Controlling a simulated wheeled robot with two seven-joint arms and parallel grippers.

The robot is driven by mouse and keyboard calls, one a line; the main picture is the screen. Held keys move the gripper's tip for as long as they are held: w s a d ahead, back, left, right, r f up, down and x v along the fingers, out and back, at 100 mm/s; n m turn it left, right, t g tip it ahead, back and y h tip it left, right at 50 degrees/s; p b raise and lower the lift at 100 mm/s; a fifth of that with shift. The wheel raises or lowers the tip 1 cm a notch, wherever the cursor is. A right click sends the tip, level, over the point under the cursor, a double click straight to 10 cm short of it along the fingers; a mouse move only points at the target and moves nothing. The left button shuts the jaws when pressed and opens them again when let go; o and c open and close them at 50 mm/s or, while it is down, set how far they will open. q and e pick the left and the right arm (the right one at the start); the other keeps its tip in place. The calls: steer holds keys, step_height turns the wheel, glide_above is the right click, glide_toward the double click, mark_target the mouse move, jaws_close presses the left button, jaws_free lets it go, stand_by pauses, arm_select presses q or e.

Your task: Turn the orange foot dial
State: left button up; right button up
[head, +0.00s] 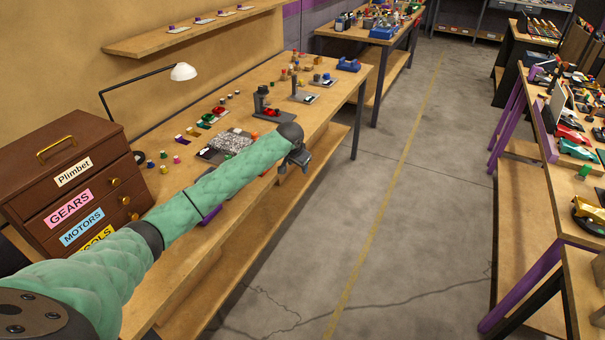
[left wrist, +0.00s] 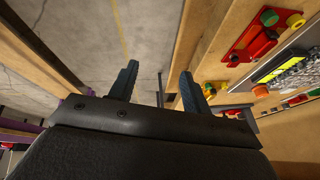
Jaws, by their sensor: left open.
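My left gripper (head: 300,160) is at the end of the green arm, over the front edge of the workbench (head: 190,264) in the head view. In the left wrist view its two fingers (left wrist: 158,76) are apart with nothing between them. A red plate (left wrist: 250,37) on the wooden top at the right of that view carries a green knob (left wrist: 268,17) and an orange-yellow knob (left wrist: 296,21). I cannot tell which of these is the orange foot dial. My right gripper is not in view.
Small coloured parts and a dark stand (head: 262,101) lie farther along. The concrete floor (head: 390,180) to the right is clear up to another bench.

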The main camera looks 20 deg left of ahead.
arm_select(q)
steer(key=shift+s+d, duration=1.3)
steer(key=shift+d, duration=0.25)
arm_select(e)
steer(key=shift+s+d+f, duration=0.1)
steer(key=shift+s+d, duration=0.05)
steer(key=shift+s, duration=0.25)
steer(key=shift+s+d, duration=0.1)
